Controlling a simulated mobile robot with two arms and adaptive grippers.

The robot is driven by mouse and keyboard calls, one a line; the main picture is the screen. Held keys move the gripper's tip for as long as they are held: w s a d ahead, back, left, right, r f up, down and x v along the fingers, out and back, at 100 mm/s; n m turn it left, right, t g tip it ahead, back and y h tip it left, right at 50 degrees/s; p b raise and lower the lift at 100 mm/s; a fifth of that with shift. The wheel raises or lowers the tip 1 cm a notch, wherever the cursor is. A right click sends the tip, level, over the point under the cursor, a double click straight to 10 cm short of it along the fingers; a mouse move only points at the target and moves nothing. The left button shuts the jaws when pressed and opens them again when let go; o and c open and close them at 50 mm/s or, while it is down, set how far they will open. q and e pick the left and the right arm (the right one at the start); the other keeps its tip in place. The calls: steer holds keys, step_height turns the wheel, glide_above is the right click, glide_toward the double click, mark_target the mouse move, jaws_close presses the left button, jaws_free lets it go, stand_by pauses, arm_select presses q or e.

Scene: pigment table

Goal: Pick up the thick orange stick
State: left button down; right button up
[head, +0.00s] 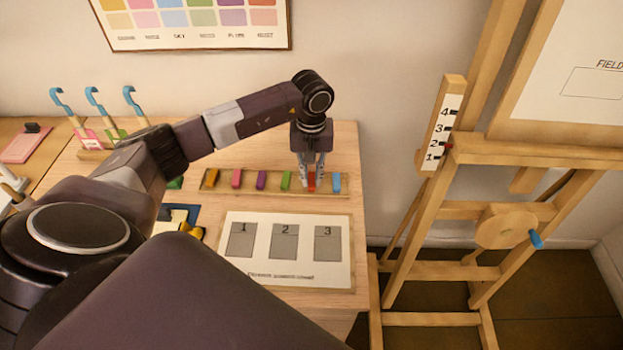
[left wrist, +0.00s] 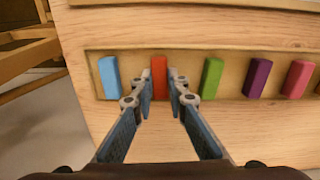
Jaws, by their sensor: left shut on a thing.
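An orange-red stick (head: 311,182) sits in a row of coloured sticks in a wooden tray (head: 325,192) at the back of the table. My left gripper (head: 312,172) reaches down over it from above, with one finger on each side. In the left wrist view the orange-red stick (left wrist: 159,76) stands between the fingertips (left wrist: 160,86), which are closed on its sides. The stick is still in line with the others in the tray. A yellow-orange stick (head: 210,178) lies at the left end of the row. My right gripper is not in view.
A green stick (head: 286,180) and a blue stick (head: 336,183) flank the held one. A white card with numbered grey fields (head: 287,268) lies in front of the tray. A wooden easel (head: 461,200) stands right of the table.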

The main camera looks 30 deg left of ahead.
arm_select(q)
steer(key=shift+r, duration=0.1)
steer(key=shift+r, duration=0.6)
step_height(320, 180, up, 13)
steer(key=b, duration=0.4)
step_height(320, 180, up, 4)
steer(key=r, duration=0.1)
glide_above(312, 179)
steer(key=shift+s+r, duration=0.1)
steer(key=shift+r, duration=0.25)
steer(key=c, duration=2.5)
jaws_free()
steer(key=shift+c, duration=0.2)
jaws_close()
